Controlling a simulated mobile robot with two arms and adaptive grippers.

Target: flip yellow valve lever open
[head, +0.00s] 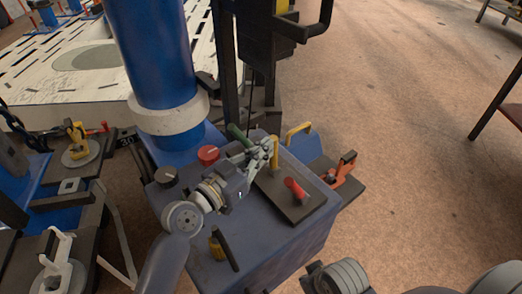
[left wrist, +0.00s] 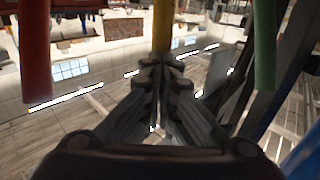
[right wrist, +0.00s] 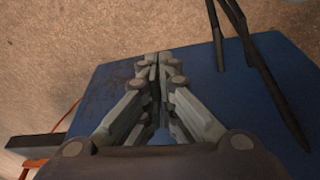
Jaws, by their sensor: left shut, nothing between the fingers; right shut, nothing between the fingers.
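The yellow valve lever (head: 275,153) stands upright on a dark plate (head: 308,207) on the blue bench, between a red lever (head: 295,188) and a green lever (head: 237,133). My left gripper (head: 268,147) is shut and empty, its fingertips close beside the yellow lever. In the left wrist view the yellow lever (left wrist: 163,25) is straight beyond the fingertips (left wrist: 160,62), with the red lever (left wrist: 34,50) at left and the green lever (left wrist: 265,55) at right. I cannot tell whether they touch. My right gripper (right wrist: 158,65) is shut and empty over a blue surface.
A red knob (head: 208,154) and a black knob (head: 166,176) sit on the bench's back left. An orange clamp (head: 346,170) and a yellow handle (head: 299,130) are at its right side. A thick blue post (head: 155,50) rises behind. Open floor lies to the right.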

